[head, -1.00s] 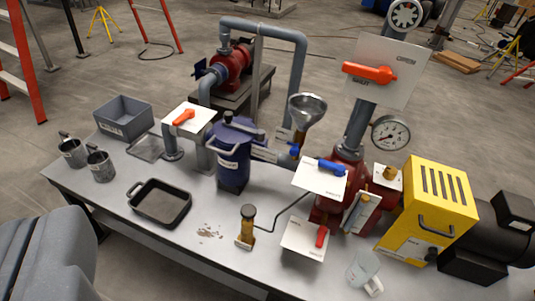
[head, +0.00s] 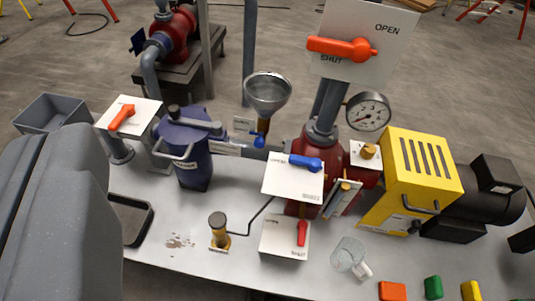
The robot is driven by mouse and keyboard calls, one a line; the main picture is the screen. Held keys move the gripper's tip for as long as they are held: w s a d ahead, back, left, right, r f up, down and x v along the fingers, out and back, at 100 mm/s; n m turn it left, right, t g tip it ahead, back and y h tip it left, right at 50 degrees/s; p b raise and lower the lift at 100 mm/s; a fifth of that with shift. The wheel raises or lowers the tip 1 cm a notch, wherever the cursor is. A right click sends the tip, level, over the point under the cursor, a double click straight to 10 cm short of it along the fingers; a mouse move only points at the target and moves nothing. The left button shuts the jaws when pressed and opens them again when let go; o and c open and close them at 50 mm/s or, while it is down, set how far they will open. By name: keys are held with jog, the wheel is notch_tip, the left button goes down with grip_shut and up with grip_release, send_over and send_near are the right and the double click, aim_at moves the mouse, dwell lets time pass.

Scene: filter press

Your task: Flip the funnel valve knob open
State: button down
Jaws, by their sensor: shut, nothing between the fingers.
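The metal funnel (head: 268,94) stands in the middle, mouth up, on a brass stem above the pipe between the blue vessel and the red pump. A small blue knob (head: 259,141) sits at the foot of this stem. A small white label plate (head: 242,124) is just left of the stem; its text is too small to read. I cannot tell how the knob is turned. My gripper's fingers are not in view; a large grey part of my own body (head: 60,215) fills the lower left, apart from the funnel.
Nearby are a blue vessel (head: 192,165), a blue lever on a white plate (head: 304,162), a red lever (head: 302,233), a pressure gauge (head: 369,111) and an orange lever on an OPEN/SHUT plate (head: 342,47). A yellow housing (head: 412,178) and a clear jug (head: 349,256) stand right.

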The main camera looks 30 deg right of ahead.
jog(key=shift+w, duration=0.1)
jog(key=w+d+f+m+t+h+b, duration=0.15)
jog(key=w+d+f+m, duration=0.25)
jog(key=w+f+m, duration=0.65)
jog(key=w+d+f+m+t+b, duration=0.25)
jog(key=w+f+m, duration=0.35)
jog(key=w+f, duration=0.9)
jog(key=m+g+h+b, duration=0.25)
jog(key=m+h, duration=0.75)
jog(key=m, duration=1.1)
send_near(259, 142)
jog(key=s+d+f, duration=0.1)
jog(key=s+f, duration=0.2)
jog(key=f, duration=0.5)
jog(key=shift+s+d+f+b, duration=0.25)
jog(key=shift+d+b, duration=0.05)
jog(key=shift+w+n, duration=0.1)
jog(key=shift+n, duration=0.15)
jog(key=w+d+r+b, duration=0.3)
jog(key=w+d+r, duration=0.1)
jog(key=w, duration=0.5)
jog(key=shift+r, duration=0.9)
